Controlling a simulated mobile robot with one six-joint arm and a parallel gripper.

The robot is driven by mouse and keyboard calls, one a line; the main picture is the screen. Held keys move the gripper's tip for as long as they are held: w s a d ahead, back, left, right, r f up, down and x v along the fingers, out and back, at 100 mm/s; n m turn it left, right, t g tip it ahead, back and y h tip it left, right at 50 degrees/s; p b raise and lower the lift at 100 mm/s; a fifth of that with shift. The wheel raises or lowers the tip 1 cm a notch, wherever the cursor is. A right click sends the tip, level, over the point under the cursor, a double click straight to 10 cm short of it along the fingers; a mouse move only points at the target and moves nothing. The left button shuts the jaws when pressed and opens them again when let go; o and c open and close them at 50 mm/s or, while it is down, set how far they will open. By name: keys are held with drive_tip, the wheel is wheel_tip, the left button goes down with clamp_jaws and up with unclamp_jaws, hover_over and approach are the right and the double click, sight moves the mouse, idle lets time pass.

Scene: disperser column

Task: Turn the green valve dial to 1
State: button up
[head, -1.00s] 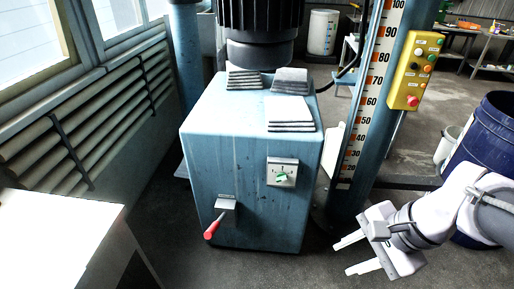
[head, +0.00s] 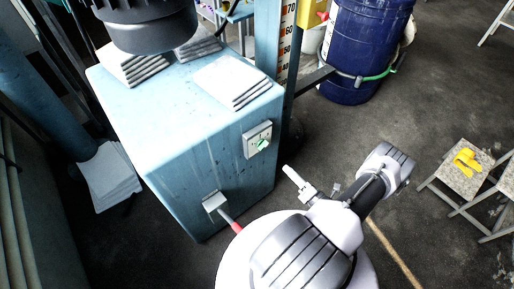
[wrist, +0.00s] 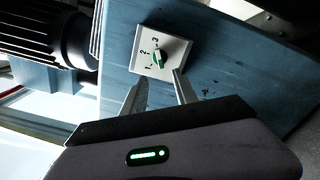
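The green valve dial (head: 262,144) is on a pale square plate on the front of the blue machine housing (head: 190,150). In the wrist view the dial (wrist: 158,59) appears in the middle of the plate, with the numbers 1, 2 and 3 along one side. I cannot tell clearly which number it points to. My gripper (wrist: 161,77) is open and empty, its two fingertips spread just short of the plate's near edge and apart from the dial. In the head view my gripper (head: 294,177) is in front of and to the right of the plate.
A lever with a red handle (head: 230,219) sticks out below the dial, close to my arm. Stacked grey pads (head: 232,80) lie on the housing. A blue drum (head: 362,45) stands behind and a stool (head: 462,172) at right. The floor between is open.

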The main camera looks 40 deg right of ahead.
sight(265, 147)
drive_tip(key=w, duration=0.4)
drive_tip(key=w+b, duration=0.1)
drive_tip(key=w, duration=0.4)
drive_tip(key=w+d+b, duration=0.1)
drive_tip(key=w, duration=0.3)
drive_tip(key=shift+w+d, duration=0.1)
drive_tip(key=shift+w, duration=0.25)
clamp_jaws()
